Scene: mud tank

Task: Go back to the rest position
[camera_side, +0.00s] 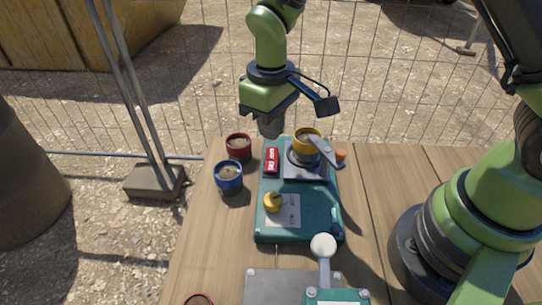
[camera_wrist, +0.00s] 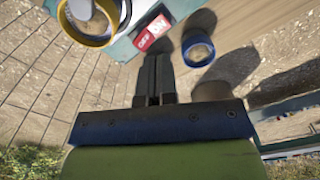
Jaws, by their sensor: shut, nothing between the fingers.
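My gripper (camera_side: 270,128) hangs from my green arm above the far edge of the wooden table, near the back of a teal device (camera_side: 265,226). In the wrist view its two dark fingers (camera_wrist: 157,78) are together with nothing between them. It is apart from the cups. A yellow cup (camera_side: 308,149) stands on a plate on the device, to the right of my gripper; it also shows in the wrist view (camera_wrist: 92,40).
A red cup (camera_side: 238,152) and a blue cup (camera_side: 229,184) with brown contents stand left of the device. A red switch (camera_side: 271,160) and a yellow knob (camera_side: 273,202) are on it. A wire fence (camera_side: 400,110) runs behind the table (camera_side: 205,235). Open air surrounds my gripper's left.

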